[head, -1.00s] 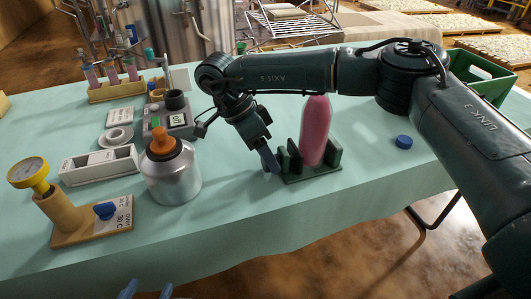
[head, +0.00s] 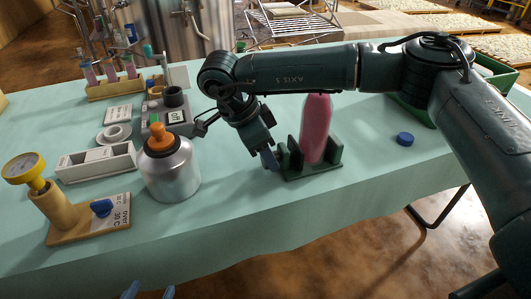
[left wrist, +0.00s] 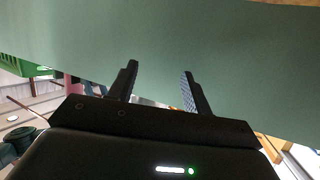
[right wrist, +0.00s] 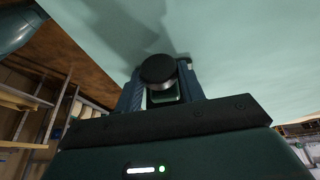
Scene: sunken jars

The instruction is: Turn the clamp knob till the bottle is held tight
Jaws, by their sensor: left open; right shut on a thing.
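The pink bottle (head: 315,130) stands upright in the green clamp (head: 318,172), between its end plates. The clamp sits on the cloth-covered table. My right gripper (head: 270,160) reaches down at the clamp's left end, shut on the clamp knob. The dark round knob (right wrist: 157,70) shows between its fingers in the right wrist view; in the head view the gripper mostly hides it. I cannot tell whether the left plate touches the bottle. My left gripper (head: 150,291) is open and empty in front of the table; its spread fingers also show in the left wrist view (left wrist: 158,88).
A silver bottle with an orange cap (head: 172,175) stands left of the clamp. A gauge stand with a blue knob (head: 101,207) is further left. A blue cap (head: 404,139) lies to the right. A green crate (head: 480,75) is at the back right, partly behind my right arm.

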